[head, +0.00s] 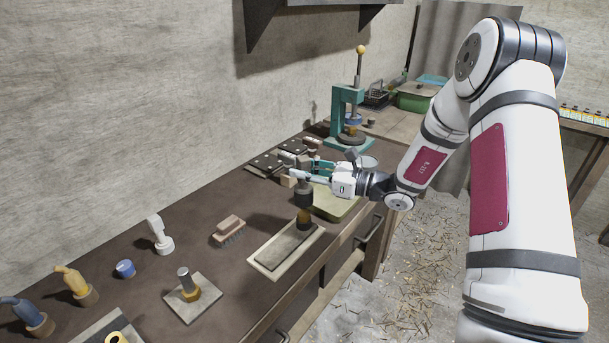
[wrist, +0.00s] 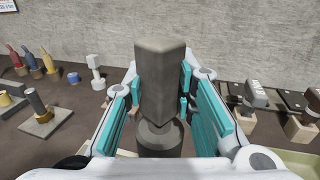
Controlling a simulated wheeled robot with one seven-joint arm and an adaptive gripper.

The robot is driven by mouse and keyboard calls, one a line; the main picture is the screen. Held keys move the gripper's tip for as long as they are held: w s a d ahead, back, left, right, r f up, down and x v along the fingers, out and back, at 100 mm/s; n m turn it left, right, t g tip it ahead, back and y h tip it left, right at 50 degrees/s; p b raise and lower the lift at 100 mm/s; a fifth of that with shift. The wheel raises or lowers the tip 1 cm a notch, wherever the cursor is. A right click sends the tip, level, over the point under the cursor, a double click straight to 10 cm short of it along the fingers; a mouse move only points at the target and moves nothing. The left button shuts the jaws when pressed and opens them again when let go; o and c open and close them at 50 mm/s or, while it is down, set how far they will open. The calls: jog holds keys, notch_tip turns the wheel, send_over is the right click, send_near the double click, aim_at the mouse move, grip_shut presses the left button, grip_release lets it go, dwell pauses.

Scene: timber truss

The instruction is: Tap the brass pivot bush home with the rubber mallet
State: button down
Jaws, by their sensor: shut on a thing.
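A pale-rimmed tray (head: 262,264) lies below my gripper. A teal press (head: 346,112) stands behind. Dark bench surface lies clear between tray and plate.

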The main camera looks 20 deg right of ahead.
aim_at(304, 157)
jog(key=shift+r, duration=0.1)
jog(key=shift+r+p, duration=0.9)
jog(key=shift+r, duration=1.6)
